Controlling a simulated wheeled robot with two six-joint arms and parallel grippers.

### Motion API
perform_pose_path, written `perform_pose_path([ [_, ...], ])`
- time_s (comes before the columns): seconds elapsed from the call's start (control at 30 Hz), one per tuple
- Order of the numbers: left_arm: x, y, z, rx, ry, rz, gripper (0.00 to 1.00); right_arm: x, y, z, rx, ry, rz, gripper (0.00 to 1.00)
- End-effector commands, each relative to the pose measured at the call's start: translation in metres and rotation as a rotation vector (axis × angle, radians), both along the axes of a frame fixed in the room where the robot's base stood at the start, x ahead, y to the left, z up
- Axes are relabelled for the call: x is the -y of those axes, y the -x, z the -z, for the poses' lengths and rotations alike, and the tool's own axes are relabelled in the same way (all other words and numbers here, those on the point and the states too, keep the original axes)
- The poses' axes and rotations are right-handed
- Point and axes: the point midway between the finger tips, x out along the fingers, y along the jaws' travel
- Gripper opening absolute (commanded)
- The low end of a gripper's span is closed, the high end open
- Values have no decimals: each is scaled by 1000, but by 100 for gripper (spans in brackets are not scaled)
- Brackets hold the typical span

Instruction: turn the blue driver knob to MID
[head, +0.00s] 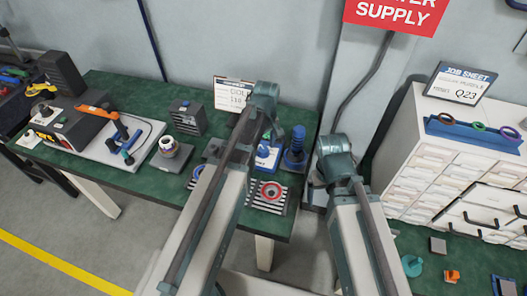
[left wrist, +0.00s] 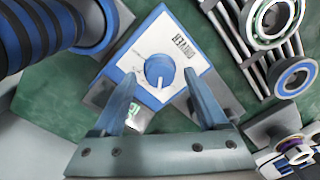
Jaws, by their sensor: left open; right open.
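The blue driver knob (left wrist: 158,68) sits on the white face of the driver box (left wrist: 178,28), which has blue sides. A white pointer line on the knob points toward the bottom of the left wrist view. The small marks around the dial are too fine to read. The driver box (head: 268,155) is partly hidden by my left arm in the head view. My left gripper (left wrist: 160,78) is open, its fingers on either side of the knob in the picture, with gaps on both sides. My right gripper (head: 316,190) is right of the table, mostly hidden by its own arm.
A blue and black ribbed cylinder (head: 295,148) stands close right of the driver box. A striped rack with rings (head: 270,207) lies in front. A black box (head: 187,117), a grey block with a ring part (head: 169,151) and a job card (head: 228,92) are left.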

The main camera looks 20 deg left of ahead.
Motion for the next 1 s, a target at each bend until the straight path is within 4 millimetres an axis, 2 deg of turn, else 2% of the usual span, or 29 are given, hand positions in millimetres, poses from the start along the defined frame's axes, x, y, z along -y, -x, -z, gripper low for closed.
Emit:
perform_pose_path([
  [0.27,0,0,2,0,0,0,76,0,0,2,0,0,0,92],
  [0.3,0,0,2,0,0,0,72,0,0,2,0,0,0,92],
  [0.7,0,0,2,0,0,0,0,0,0,2,0,0,0,92],
  [1.0,0,0,2,0,0,26,0,0,0,2,0,0,0,92],
])
